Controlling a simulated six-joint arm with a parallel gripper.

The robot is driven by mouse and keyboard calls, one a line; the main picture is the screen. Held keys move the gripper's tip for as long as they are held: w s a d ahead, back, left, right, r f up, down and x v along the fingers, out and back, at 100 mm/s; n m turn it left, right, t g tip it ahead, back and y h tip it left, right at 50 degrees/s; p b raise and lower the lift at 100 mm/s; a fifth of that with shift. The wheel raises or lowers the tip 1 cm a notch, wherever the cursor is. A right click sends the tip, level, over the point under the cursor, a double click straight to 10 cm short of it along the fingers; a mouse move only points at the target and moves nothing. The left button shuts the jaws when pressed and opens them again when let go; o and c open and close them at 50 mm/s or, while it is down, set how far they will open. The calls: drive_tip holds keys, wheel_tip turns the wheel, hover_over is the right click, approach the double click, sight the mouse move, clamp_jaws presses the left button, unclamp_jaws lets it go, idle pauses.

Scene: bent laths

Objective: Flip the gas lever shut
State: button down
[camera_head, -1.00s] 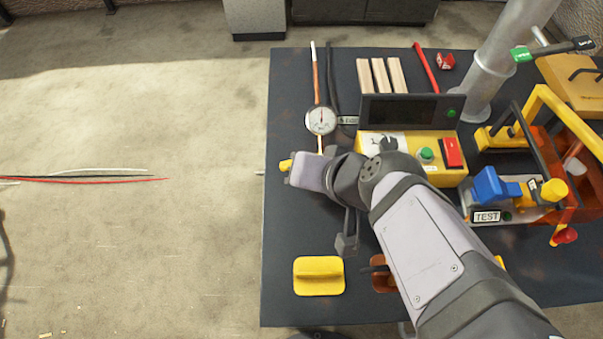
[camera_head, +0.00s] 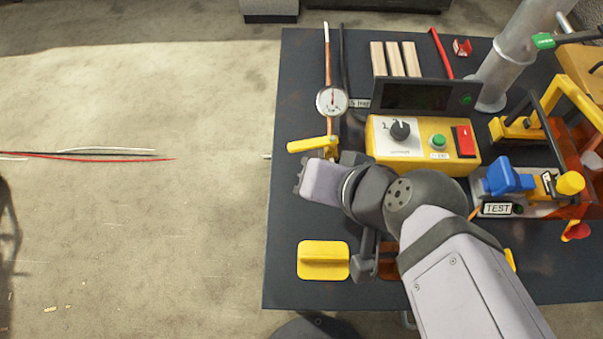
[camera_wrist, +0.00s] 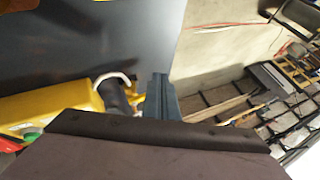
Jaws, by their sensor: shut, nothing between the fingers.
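The yellow gas lever (camera_head: 312,145) points left in the head view, lying across the line of the copper pipe (camera_head: 328,60). A round white dial gauge (camera_head: 331,101) sits on the pipe above it. My gripper (camera_wrist: 161,82) is shut and empty in the wrist view. In the head view the lilac gripper body is just below the lever in the picture, and its fingertips are hidden. I cannot tell whether it touches the lever. The lower pipe is hidden behind my arm.
A yellow control box (camera_head: 452,165) with a knob and buttons stands right of my gripper, beneath a dark screen (camera_head: 412,97). A yellow block (camera_head: 323,272) lies near the front edge of the dark table (camera_head: 300,222). The table's left edge is close.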

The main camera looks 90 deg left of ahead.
drive_tip(key=s+d+r, duration=0.2)
drive_tip(key=d+r, duration=0.2)
drive_tip(key=r, duration=0.2)
drive_tip(key=shift+p, duration=0.3)
drive_tip(key=w+d+f+m+t+p, duration=0.1)
drive_tip(key=w+m+t+p, duration=0.1)
drive_tip(key=w, duration=0.7)
drive_tip(key=w+f+m+t+p, duration=0.1)
drive_tip(key=w+m+p, duration=0.15)
drive_tip(key=w, duration=0.55)
drive_tip(key=w+d+f+m+t+h+p, duration=0.2)
drive_tip(key=w+d+f+m+p, duration=0.15)
drive_tip(key=w+d, duration=0.85)
drive_tip(key=w+d+f+m+h+p, duration=0.1)
drive_tip(key=d+m, duration=0.3)
drive_tip(key=d, duration=0.8)
drive_tip(key=w+d+m+h+p, duration=0.3)
drive_tip(key=w+d+m, duration=0.1)
drive_tip(key=d, duration=0.9)
drive_tip(key=shift+w+d+f+g, duration=0.2)
drive_tip(key=shift+d+f+g, duration=0.05)
drive_tip(key=shift+f+g, duration=0.1)
